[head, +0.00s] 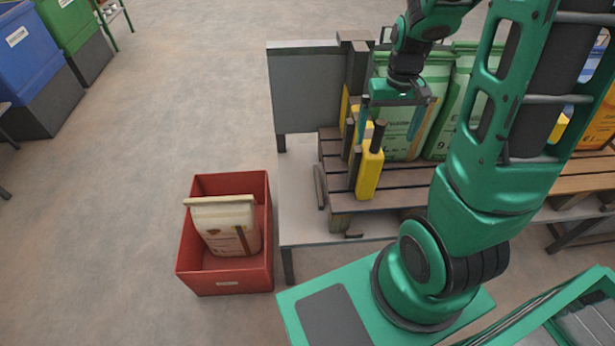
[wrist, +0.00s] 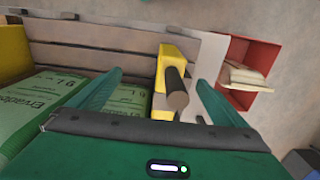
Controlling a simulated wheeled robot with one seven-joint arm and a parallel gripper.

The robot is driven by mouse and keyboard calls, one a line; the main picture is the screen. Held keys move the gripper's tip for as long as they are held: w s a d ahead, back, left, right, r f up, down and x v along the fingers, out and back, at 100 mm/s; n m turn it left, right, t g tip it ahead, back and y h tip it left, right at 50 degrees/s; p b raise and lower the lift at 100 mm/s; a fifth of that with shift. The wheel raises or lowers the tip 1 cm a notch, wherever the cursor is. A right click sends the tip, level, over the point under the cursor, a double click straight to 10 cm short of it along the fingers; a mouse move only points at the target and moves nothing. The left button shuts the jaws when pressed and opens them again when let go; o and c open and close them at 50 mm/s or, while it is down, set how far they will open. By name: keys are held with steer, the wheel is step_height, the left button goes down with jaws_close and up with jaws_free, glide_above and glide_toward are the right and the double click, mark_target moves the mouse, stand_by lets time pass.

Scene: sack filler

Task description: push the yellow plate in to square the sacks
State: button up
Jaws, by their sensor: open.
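The yellow plate (head: 369,173) stands upright at the left end of a slatted wooden pallet, with a dark round handle (head: 378,135) sticking out of it. In the wrist view the plate (wrist: 179,54) and its dark handle (wrist: 177,88) lie between the two fingers. My gripper (head: 398,122) is open above the pallet, close to the plate; its fingers (wrist: 160,92) appear on either side of the handle. I cannot tell whether they touch it. Green-and-white sacks (head: 462,97) stand on the pallet right of the plate; they also show in the wrist view (wrist: 52,105). My arm hides part of them.
A red bin (head: 187,239) holding a cream sack (head: 226,226) stands on the floor left of the pallet's stand. A grey panel (head: 301,90) rises behind the plate. Blue (head: 38,50) and green (head: 66,22) bins stand far left. Open floor lies between.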

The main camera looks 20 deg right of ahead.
steer(key=shift+w+a, duration=0.2)
steer(key=shift+a, duration=0.55)
steer(key=shift+r, duration=4.5)
steer(key=s+r+m, duration=0.1)
steer(key=s+m, duration=0.1)
steer(key=s, duration=1.6)
steer(key=shift+a+r+m, duration=0.2)
steer(key=shift+r+m, duration=0.2)
steer(key=shift+w+f, duration=0.25)
steer(key=shift+w, duration=0.3)
